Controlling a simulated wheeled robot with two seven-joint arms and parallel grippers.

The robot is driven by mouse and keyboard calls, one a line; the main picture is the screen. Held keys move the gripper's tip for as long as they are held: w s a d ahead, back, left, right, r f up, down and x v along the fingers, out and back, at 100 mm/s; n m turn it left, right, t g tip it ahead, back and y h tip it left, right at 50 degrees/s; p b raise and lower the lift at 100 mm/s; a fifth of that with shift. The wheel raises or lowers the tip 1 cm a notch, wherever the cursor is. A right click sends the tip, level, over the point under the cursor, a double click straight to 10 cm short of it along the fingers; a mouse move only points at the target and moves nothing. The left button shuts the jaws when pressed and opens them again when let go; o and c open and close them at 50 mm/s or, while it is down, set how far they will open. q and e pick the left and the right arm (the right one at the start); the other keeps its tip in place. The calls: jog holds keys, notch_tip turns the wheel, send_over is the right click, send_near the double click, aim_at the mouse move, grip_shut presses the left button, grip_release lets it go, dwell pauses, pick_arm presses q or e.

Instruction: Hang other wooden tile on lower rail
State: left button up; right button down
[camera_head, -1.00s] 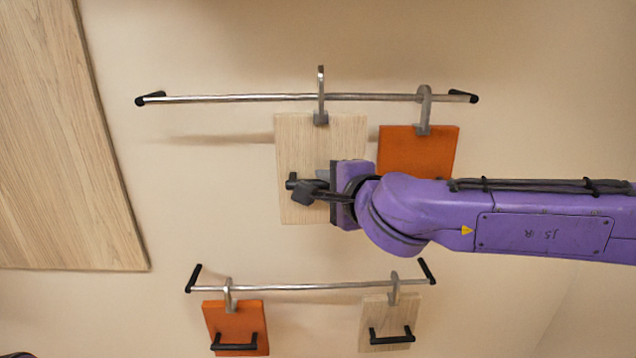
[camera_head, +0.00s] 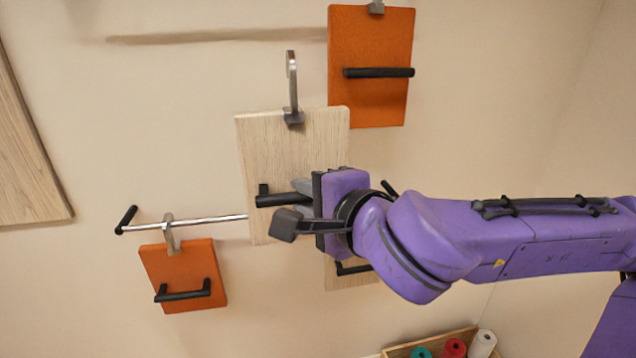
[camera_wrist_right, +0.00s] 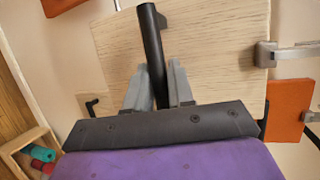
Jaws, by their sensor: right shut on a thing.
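My right gripper (camera_head: 293,203) is shut on the black handle (camera_wrist_right: 152,50) of a pale wooden tile (camera_head: 285,150). The tile also shows in the right wrist view (camera_wrist_right: 215,38). Its metal hook (camera_head: 292,90) points up and is free of any rail in view. The tile hangs in the gripper in front of the lower rail (camera_head: 195,220), covering its middle. The lower rail carries an orange tile (camera_head: 182,275) at the left. Another wooden tile (camera_head: 345,275) is mostly hidden behind my gripper and the held tile. My left gripper is out of view.
A larger orange tile (camera_head: 370,45) hangs at the top; the upper rail is out of the head view. A wooden crate (camera_head: 398,350) with coloured rolls stands at the bottom right. A wood panel (camera_head: 30,160) is at the left.

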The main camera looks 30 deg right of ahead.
pick_arm(q)
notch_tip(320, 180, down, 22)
jog(key=b, duration=1.9)
pick_arm(e)
jog(key=w+f, duration=0.3)
jog(key=f, duration=1.1)
jog(key=w+f, duration=0.2)
jog(key=f, duration=1.3)
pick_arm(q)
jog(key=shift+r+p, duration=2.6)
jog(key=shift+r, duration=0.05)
pick_arm(e)
jog(key=d+x, duration=0.1)
jog(key=x, duration=0.8)
jog(key=shift+w+d, duration=0.35)
jog(key=shift+w, duration=0.05)
jog(key=shift+r, duration=0.2)
